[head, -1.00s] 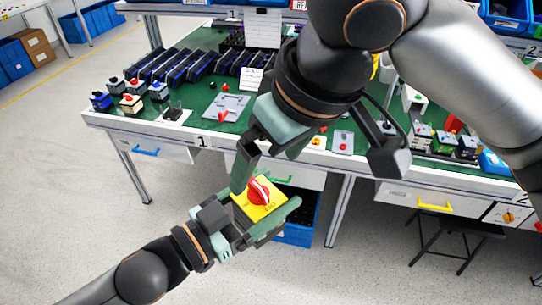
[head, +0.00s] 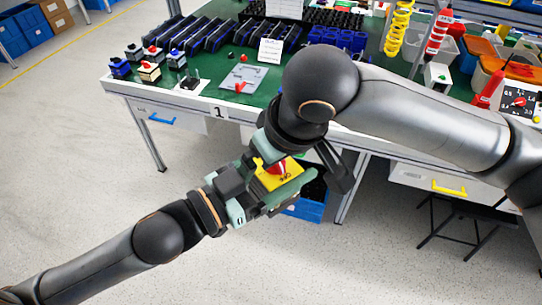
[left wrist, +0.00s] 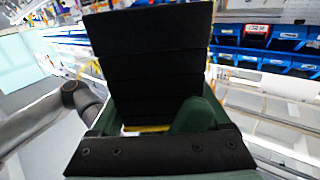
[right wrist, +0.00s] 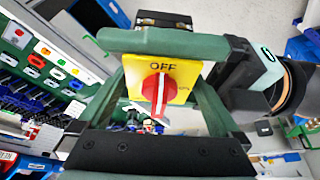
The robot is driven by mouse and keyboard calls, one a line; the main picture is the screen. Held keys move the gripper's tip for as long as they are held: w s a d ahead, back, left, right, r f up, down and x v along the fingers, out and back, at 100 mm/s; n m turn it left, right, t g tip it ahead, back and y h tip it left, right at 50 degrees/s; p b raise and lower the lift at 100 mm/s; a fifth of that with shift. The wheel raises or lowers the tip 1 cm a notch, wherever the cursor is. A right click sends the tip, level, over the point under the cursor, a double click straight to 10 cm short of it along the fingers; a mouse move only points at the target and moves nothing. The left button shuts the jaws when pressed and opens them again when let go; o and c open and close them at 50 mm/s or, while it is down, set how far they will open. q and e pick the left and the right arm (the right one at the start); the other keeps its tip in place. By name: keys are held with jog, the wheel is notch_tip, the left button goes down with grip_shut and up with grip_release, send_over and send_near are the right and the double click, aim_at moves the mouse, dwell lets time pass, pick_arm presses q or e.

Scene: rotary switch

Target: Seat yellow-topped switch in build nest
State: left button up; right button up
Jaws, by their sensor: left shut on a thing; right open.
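The yellow-topped switch (head: 283,180) has a square yellow plate, a red knob (right wrist: 158,88) and OFF lettering. My left gripper (head: 262,195) is shut on it and holds it in the air in front of the table. In the left wrist view its black stacked body (left wrist: 150,60) fills the middle, with a thin yellow edge (left wrist: 145,128) below. My right gripper (right wrist: 162,85) is open, its fingers on either side of the knob and plate; I cannot tell if they touch. A grey plate (head: 243,77) with a red part lies on the table; I cannot tell whether it is the build nest.
The green-topped table (head: 215,103) has several small switches (head: 150,70) at its left and dark rails (head: 210,35) behind. A white card (head: 270,50) stands near the grey plate. A blue bin (head: 308,208) is below the table. Floor at the left is free.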

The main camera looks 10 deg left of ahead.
jog(key=shift+s, duration=0.1)
jog(key=c, duration=1.5)
pick_arm(q)
jog(key=o, duration=1.5)
pick_arm(e)
grip_shut()
